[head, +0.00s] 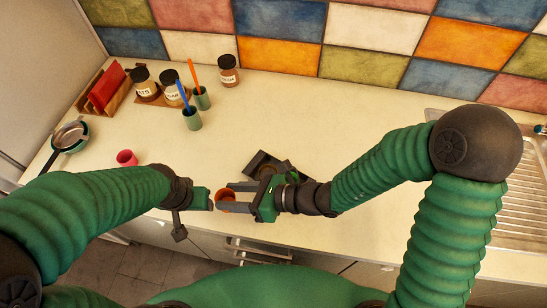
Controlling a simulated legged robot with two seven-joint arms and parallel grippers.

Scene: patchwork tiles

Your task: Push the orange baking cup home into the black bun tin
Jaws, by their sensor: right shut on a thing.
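The orange baking cup (226,202) is between the fingers of my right gripper (228,197), which is shut on it. The cup is near the counter's front edge, left of the black bun tin. The black bun tin (262,162) lies on the counter just behind my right gripper, which hides part of it. The cup appears outside the tin. My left gripper (207,199) is just left of the cup, with a small gap in the picture. Its fingers are seen too poorly to tell whether they are open.
A pink-red cup (126,158) stands on the counter at left. Dark-lidded jars (145,85), two green cups with brushes (192,118) and a wooden rack (104,90) stand at the back left. A pan (68,137) lies far left; a sink (510,170) is right.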

